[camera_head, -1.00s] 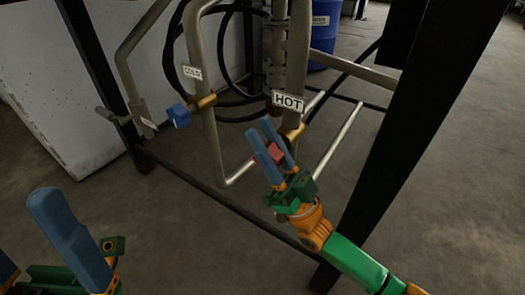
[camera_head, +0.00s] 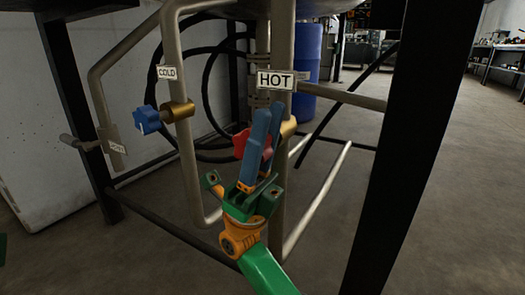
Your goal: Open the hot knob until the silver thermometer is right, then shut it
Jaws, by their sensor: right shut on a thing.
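The hot knob (camera_head: 241,144) is red and sits on a brass valve under the HOT sign (camera_head: 276,80). My right gripper (camera_head: 267,128) reaches up from below, its two blue fingers closed around the knob, hiding part of it. The blue cold knob (camera_head: 147,120) is on a brass valve (camera_head: 177,111) to the left, under the COLD sign (camera_head: 167,72). I cannot make out a silver thermometer. My left gripper is not in view.
A black frame leg (camera_head: 417,130) stands close on the right, another (camera_head: 75,110) on the left. Grey pipes (camera_head: 190,150) and black hoses (camera_head: 210,110) surround the valves. A blue drum (camera_head: 306,60) stands behind. A lever handle (camera_head: 82,142) juts out at left.

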